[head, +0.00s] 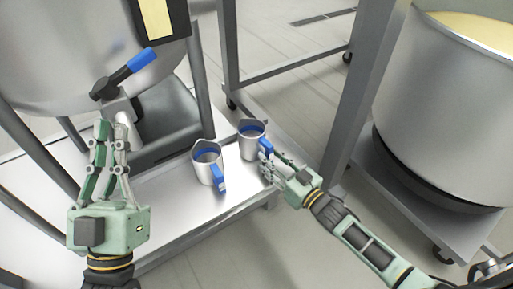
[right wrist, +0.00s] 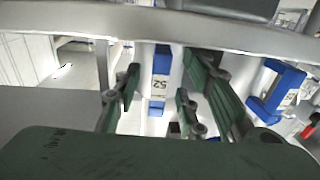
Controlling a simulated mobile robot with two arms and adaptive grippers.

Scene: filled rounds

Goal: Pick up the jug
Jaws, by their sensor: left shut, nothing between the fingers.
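Two steel jugs with blue handles stand upright on a metal shelf (head: 150,215). The right jug (head: 250,143) has its handle toward my right gripper (head: 269,168). That gripper is open, its fingers on either side of the blue handle (right wrist: 161,68), which bears an upside-down "52" label in the right wrist view. I cannot tell whether the fingers touch it. The left jug (head: 206,163) stands apart; a second blue handle (right wrist: 268,92) shows at the right of the wrist view. My left gripper (head: 113,130) is shut and empty, below the tank's valve.
A large steel tank (head: 60,50) with a blue-tipped valve lever (head: 140,60) stands at the left. A round steel vat (head: 440,100) on a wheeled base is at the right. A grey frame post (head: 355,100) rises behind my right gripper. Tiled floor is clear in front.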

